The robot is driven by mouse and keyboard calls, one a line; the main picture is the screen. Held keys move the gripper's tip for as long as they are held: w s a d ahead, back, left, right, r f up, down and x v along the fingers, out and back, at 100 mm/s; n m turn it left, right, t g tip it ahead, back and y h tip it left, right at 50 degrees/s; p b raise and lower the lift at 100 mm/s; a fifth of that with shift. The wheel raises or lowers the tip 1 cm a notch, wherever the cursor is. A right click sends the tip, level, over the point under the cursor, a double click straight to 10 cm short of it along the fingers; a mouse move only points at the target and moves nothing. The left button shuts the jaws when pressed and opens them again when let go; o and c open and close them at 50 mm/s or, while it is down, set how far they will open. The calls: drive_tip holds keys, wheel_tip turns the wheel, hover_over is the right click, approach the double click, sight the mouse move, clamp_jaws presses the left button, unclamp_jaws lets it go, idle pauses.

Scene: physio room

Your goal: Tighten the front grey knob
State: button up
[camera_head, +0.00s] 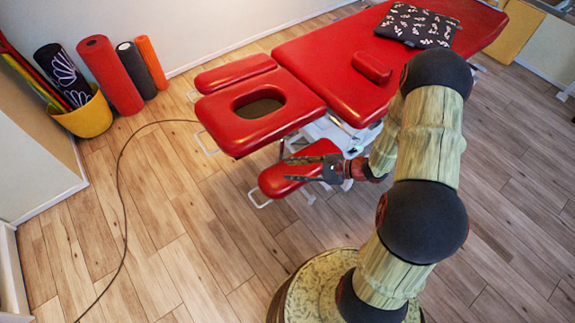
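The red treatment table (335,70) stands at the centre, with a red face section (222,122) with a hole at its near left end. A lower red armrest pad (277,182) hangs below this end. My gripper (287,169) is beside and over this pad, pointing left. Its two dark fingers are apart, with nothing seen between them. I cannot make out the front grey knob; the picture is too small to tell, or my arm, my gripper or the table hides it.
A yellow bin (86,117) and rolled mats (110,75) stand by the left wall. A dark patterned cushion (418,26) lies on the table. A thin cable (122,190) runs across the floor. The wooden floor at lower left is otherwise clear.

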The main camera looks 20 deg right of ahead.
drive_tip(key=shift+s+a+r+n+g, duration=0.15)
drive_tip(key=shift+a+r+n+g, duration=0.35)
drive_tip(key=shift+r, duration=0.3)
drive_tip(key=shift+s+a+r+n+g, duration=0.2)
drive_tip(key=shift+a+r+n+g, duration=0.15)
drive_tip(key=shift+r+n, duration=0.35)
drive_tip(key=shift+s+a+r+n+g, duration=0.15)
drive_tip(key=shift+a+r+n+g, duration=0.3)
drive_tip(key=shift+r, duration=0.5)
drive_tip(key=shift+c, duration=0.4)
